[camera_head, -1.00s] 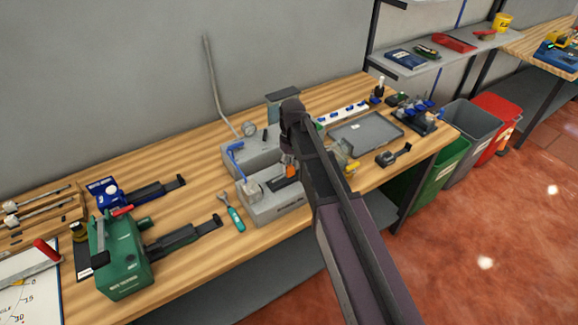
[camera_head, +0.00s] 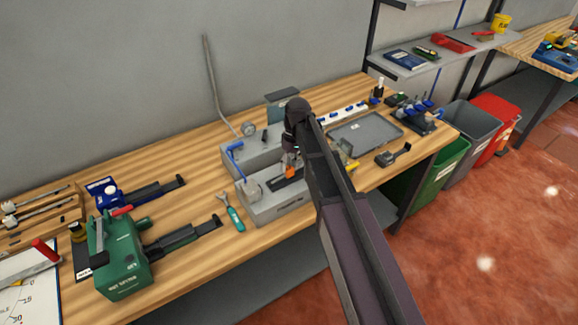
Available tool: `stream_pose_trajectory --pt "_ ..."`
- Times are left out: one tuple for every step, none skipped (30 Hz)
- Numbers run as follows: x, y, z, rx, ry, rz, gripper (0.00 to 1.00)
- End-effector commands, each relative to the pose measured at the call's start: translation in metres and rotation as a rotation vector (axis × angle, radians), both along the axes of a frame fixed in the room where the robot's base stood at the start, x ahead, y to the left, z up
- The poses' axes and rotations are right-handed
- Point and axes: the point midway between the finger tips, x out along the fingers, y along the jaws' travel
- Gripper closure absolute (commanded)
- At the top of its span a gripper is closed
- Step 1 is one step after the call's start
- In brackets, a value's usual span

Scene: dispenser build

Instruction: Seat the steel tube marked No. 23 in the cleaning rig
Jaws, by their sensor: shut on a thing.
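The cleaning rig is a grey block unit (camera_head: 275,208) on the wooden bench, with a blue lever, a gauge and a dark slot along its front part. My gripper (camera_head: 289,163) points down over the front part of the rig, close above the dark slot. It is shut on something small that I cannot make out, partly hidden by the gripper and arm. An orange piece (camera_head: 290,172) shows just below the fingers. I cannot read a No. 23 mark anywhere, and I cannot tell whether anything touches the slot.
A green tester (camera_head: 122,262) and a blue vise-like tool (camera_head: 110,193) stand on the left. A teal-handled wrench (camera_head: 236,218) lies just left of the rig. A grey tray (camera_head: 365,131) lies to the right. A wooden rack (camera_head: 60,222) with rods is at far left.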

Motion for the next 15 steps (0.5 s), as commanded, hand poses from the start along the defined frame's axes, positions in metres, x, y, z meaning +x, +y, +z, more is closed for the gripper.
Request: stream_pose_trajectory --pt "0.0026 -0.0021 -0.0016 0.006 0.003 -0.003 1.0" --pt "0.0027 -0.0023 -0.0016 0.01 0.008 -0.002 1.0" --pt "0.0029 -0.0024 -0.0016 0.018 0.013 -0.003 1.0" --pt "0.0032 -0.0024 -0.0017 0.023 0.015 -0.004 1.0" --pt "0.0033 -0.0026 -0.0017 0.027 0.018 -0.003 1.0" --pt "0.0037 -0.0029 -0.0016 0.032 0.022 -0.004 1.0" --pt "0.0038 -0.003 -0.0016 0.035 0.023 -0.004 1.0" --pt "0.004 -0.0032 -0.0015 0.037 0.025 -0.004 1.0" --pt "0.004 -0.0033 -0.0015 0.04 0.027 -0.004 1.0" --pt "0.0042 -0.0035 -0.0013 0.041 0.027 -0.005 1.0" --pt "0.0043 -0.0034 -0.0014 0.042 0.028 -0.004 1.0" --pt "0.0044 -0.0036 -0.0013 0.042 0.027 -0.005 1.0" --pt "0.0045 -0.0037 -0.0013 0.042 0.027 -0.005 1.0" --pt "0.0046 -0.0037 -0.0013 0.041 0.027 -0.005 1.0" --pt "0.0049 -0.0038 -0.0013 0.041 0.027 -0.005 1.0"
